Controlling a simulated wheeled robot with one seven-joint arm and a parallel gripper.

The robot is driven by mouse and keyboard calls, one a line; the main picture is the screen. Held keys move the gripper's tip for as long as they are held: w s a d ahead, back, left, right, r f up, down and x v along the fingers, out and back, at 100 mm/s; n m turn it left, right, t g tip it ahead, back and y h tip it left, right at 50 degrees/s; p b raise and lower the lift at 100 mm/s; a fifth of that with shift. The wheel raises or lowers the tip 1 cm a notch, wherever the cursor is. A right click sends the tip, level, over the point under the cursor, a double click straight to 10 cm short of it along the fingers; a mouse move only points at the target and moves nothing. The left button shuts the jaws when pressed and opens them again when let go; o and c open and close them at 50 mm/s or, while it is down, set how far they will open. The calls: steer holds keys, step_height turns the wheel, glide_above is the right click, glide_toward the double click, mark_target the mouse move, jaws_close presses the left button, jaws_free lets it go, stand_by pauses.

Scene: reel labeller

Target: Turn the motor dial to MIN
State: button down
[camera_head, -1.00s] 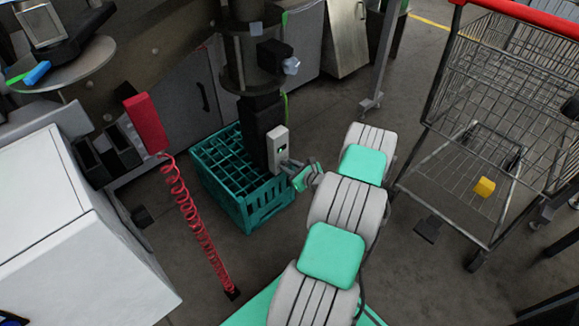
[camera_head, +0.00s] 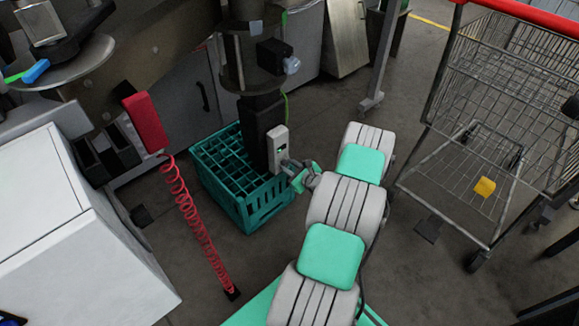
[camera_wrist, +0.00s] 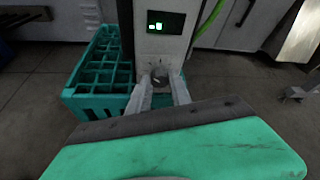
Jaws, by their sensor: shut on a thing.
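The motor dial (camera_wrist: 160,78) is a small round grey knob low on the front of a light grey control box (camera_wrist: 160,45). The box has a small dark screen with green marks (camera_wrist: 165,22) above the dial. In the head view the box (camera_head: 278,149) is mounted on a dark column. My gripper (camera_wrist: 161,88) is shut on the dial, with one pale finger on each side of it. In the head view my gripper (camera_head: 292,168) reaches the lower part of the box, and the dial is hidden there. I cannot read any MIN mark.
A teal crate (camera_head: 262,206) stands on the floor below and behind the box. A wire shopping cart (camera_head: 440,150) is at the right, and a white cabinet (camera_head: 60,230) at the left. A red coiled cord (camera_head: 190,210) hangs left of the crate.

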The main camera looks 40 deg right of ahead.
steer(key=n+h+b, duration=0.2)
steer(key=n, duration=0.1)
steer(key=shift+a+f+t+b, duration=0.15)
steer(key=shift+f+t+b, duration=0.15)
steer(key=shift+a+n+t+h+b, duration=0.1)
steer(key=shift+n+t+h+b, duration=0.2)
steer(key=shift+n+h+b, duration=0.55)
steer(key=shift+r+n, duration=0.1)
steer(key=shift+n, duration=0.35)
steer(key=c, duration=1.2)
jaws_free()
steer(key=shift+o, duration=0.2)
steer(key=shift+s, duration=0.1)
steer(key=p+v, duration=0.1)
steer(key=v, duration=0.6)
steer(key=shift+s+r+p, duration=0.2)
steer(key=shift+s+p, duration=0.1)
steer(key=shift+p, duration=0.1)
